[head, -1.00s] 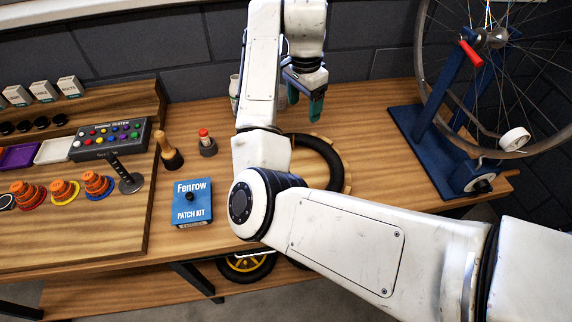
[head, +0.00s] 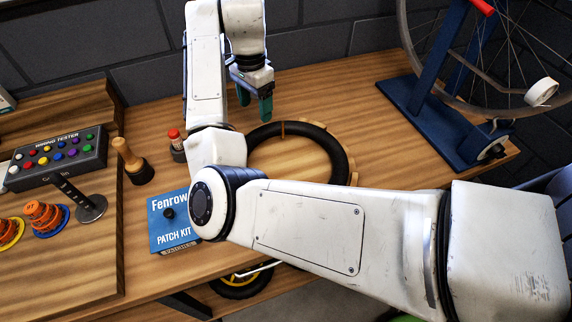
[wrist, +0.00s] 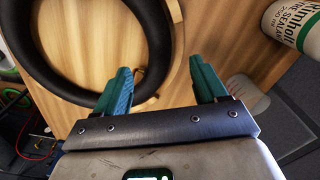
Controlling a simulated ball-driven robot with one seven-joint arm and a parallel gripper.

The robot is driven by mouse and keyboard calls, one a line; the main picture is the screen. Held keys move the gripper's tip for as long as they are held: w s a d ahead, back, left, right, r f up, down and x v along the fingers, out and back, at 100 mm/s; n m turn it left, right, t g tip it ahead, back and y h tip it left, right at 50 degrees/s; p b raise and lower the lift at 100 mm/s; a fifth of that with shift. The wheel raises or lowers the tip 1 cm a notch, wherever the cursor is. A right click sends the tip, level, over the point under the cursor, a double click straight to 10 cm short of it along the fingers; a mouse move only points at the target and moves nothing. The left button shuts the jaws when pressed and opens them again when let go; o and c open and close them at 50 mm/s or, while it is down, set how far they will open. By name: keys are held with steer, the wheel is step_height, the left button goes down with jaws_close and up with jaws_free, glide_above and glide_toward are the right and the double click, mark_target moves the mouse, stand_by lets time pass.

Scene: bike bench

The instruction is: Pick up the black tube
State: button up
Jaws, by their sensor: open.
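The black tube (head: 338,150) is a thick black ring lying on the wooden bench, around or on a wooden ring stand. My arm hides its near left part in the head view. It also shows at the upper left of the wrist view (wrist: 52,75), with a light wooden rim beside it. My gripper (head: 256,112) points down with green fingers above the bench, near the far left side of the tube.
A blue Fenrow patch kit (head: 170,240) lies left of my arm. A red-topped item (head: 175,140) and a wooden-handled tool (head: 130,160) stand further left. A wheel stand (head: 430,110) is at right. A Rimholt sealant bottle (wrist: 295,25) is near the gripper.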

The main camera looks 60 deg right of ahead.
mark_target(255, 134)
step_height(255, 134, down, 4)
steer(key=shift+r, duration=0.1)
steer(key=shift+a+f+p, duration=0.2)
steer(key=shift+f, duration=0.65)
steer(key=shift+a+f+p, duration=0.15)
steer(key=shift+f, duration=0.75)
steer(key=shift+a+f+p, duration=0.2)
steer(key=shift+f, duration=0.65)
steer(key=shift+c, duration=0.3)
steer(key=c, duration=1.1)
steer(key=shift+r, duration=0.1)
